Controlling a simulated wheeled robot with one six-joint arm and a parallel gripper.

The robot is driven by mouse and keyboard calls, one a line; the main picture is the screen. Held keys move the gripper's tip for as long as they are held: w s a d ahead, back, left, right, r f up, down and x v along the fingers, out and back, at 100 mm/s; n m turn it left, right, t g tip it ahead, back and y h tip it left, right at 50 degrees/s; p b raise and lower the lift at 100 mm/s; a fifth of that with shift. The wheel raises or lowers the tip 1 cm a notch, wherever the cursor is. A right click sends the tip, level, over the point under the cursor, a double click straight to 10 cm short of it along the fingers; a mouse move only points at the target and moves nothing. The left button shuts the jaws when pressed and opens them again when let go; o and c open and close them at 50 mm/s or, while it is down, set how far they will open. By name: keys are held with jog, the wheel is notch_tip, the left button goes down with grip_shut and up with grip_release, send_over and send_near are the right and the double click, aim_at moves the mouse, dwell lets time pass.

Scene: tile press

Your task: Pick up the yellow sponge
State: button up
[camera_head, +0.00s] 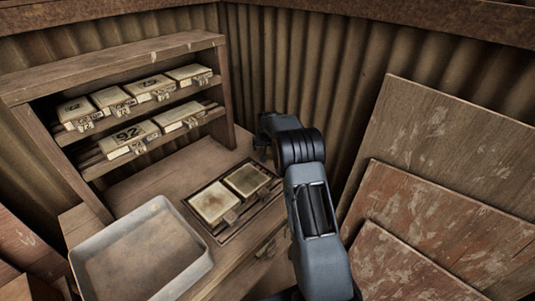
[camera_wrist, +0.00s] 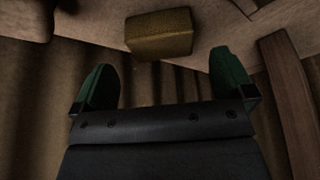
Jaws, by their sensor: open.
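The yellow sponge (camera_wrist: 160,35) shows in the wrist view as a dull yellow-brown block on a brown surface, at the top middle. My gripper (camera_wrist: 166,75) is open, with its two green fingers apart and nothing between them. The sponge lies ahead of the fingertips, roughly in line with the gap and apart from both fingers. In the head view I cannot make out the sponge, and my dark arm covers part of the bench's right end.
A wooden shelf (camera_head: 150,52) holds several labelled tile blocks. The bench has an empty grey metal tray (camera_head: 150,255) and a frame with two tiles (camera_head: 211,202). Boards (camera_head: 445,160) lean at the right. In the wrist view a wooden bar (camera_wrist: 288,105) stands right of the gripper.

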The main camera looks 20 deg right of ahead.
jog(key=shift+p+x, duration=0.35)
jog(key=shift+x, duration=1.95)
jog(key=shift+s+a, duration=0.1)
jog(key=c, duration=1)
